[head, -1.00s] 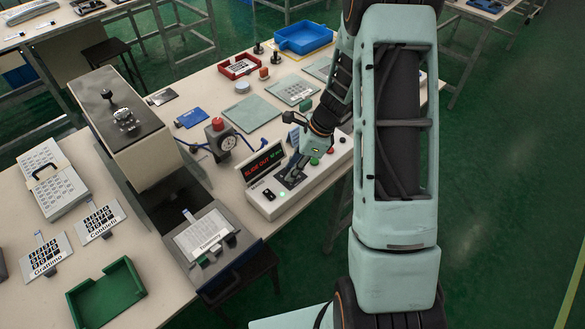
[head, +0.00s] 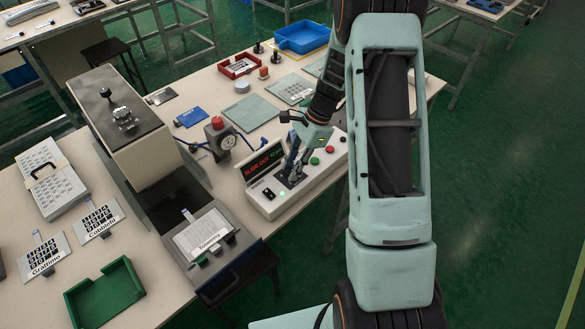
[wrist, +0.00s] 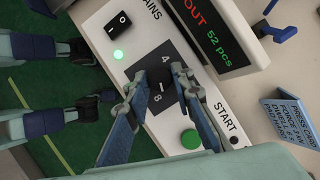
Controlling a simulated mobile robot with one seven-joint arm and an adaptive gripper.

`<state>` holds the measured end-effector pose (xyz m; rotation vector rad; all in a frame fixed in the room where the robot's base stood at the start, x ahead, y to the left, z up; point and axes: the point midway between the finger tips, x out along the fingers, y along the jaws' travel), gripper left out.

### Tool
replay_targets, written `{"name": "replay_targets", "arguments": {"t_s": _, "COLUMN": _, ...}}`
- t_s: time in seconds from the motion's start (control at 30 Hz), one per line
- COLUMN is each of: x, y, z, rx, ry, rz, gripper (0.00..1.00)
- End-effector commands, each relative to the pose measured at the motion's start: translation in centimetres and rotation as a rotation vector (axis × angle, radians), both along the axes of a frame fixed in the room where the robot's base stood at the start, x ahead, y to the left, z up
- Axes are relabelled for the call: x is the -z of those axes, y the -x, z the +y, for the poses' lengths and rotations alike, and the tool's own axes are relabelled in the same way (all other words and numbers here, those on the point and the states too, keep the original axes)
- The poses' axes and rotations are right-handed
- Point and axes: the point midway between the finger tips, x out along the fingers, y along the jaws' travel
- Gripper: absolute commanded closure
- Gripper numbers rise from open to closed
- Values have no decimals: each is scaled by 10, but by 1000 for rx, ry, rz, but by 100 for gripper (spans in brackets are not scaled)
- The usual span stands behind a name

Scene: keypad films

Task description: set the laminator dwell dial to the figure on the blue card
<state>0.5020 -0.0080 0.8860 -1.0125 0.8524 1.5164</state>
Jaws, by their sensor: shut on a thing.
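The control box (head: 325,172) stands at the table's front edge. In the wrist view, its dark dial plate (wrist: 158,101) has the figures 4 and 8 beside it. My gripper (wrist: 162,80) has its two blue-grey fingers on either side of the dark dial knob, shut on it. The fingers hide most of the knob, and I cannot read its setting.
The box carries a lit display (wrist: 208,33), a mains rocker switch (wrist: 118,24) and a green START button (wrist: 190,139). A grey unit with a paper sheet (head: 203,238) is at the front left.

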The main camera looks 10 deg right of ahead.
Motion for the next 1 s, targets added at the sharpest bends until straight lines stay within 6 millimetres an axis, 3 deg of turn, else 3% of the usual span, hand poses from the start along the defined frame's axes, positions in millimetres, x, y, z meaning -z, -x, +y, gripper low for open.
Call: {"name": "replay_targets", "arguments": {"t_s": 1.0, "x": 0, "y": -5, "z": 4, "rx": -930, "ry": 0, "rz": -1, "gripper": 100}}
